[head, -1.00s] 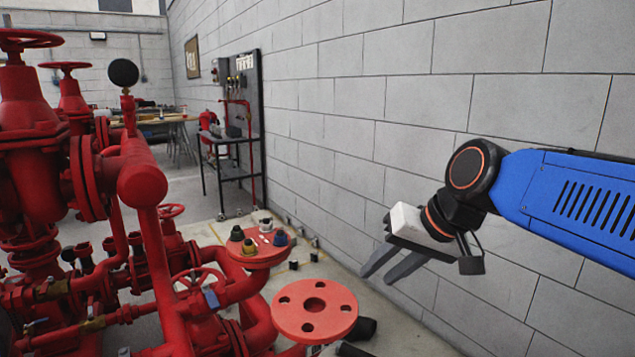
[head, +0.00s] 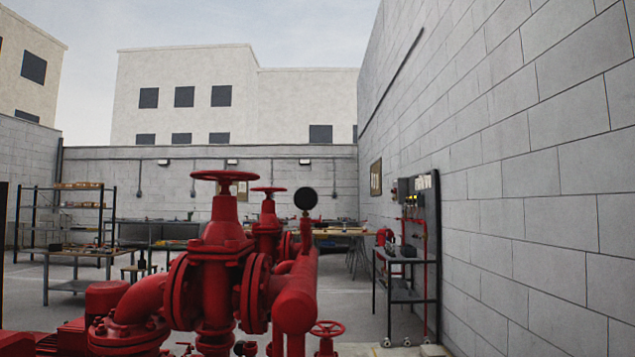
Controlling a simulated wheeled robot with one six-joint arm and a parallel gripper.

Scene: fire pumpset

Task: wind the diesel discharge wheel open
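Several red handwheels stand on the red pump pipework in the head view. The largest handwheel (head: 223,176) lies flat on top of a tall red gate valve (head: 222,232), left of centre. A second handwheel (head: 269,190) sits on a similar valve (head: 267,226) behind it. A small handwheel (head: 327,328) is low at the right of the thick red pipe (head: 295,305). I cannot tell which one is the diesel discharge wheel. My gripper and arm are outside the view.
A round black gauge (head: 306,199) rises above the pipe. A panel with a metal shelf stand (head: 404,280) is by the right block wall (head: 540,230). Workbenches (head: 75,285) and a shelf rack (head: 60,215) stand at left. Open floor shows between pipework and stand.

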